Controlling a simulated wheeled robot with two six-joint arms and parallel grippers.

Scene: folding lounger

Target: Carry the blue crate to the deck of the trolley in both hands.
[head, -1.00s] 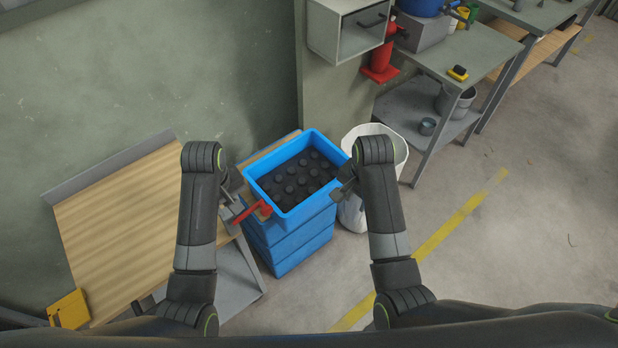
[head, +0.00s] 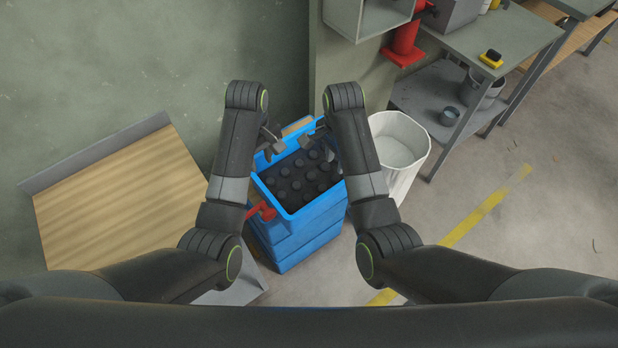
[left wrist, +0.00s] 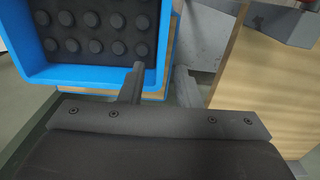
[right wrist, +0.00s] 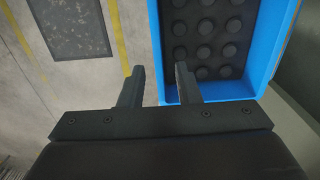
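The blue crate (head: 300,208), filled with rows of dark round-topped items (head: 300,178), sits on top of a blue stack. My left gripper (head: 272,140) is at its far left side. In the left wrist view the fingers (left wrist: 158,82) are apart, one over the crate's inside and one outside its wall. My right gripper (head: 318,142) is at the far right side. In the right wrist view its fingers (right wrist: 159,80) are apart, on either side of the wall line. Contact with the rim cannot be told. I cannot make out a trolley.
A wood-topped table (head: 120,200) stands to the left. A red part (head: 262,212) sticks out by the crate's left side. A white bin (head: 405,150) stands close on the right, with a grey shelf bench (head: 480,55) behind. Floor at the right is open.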

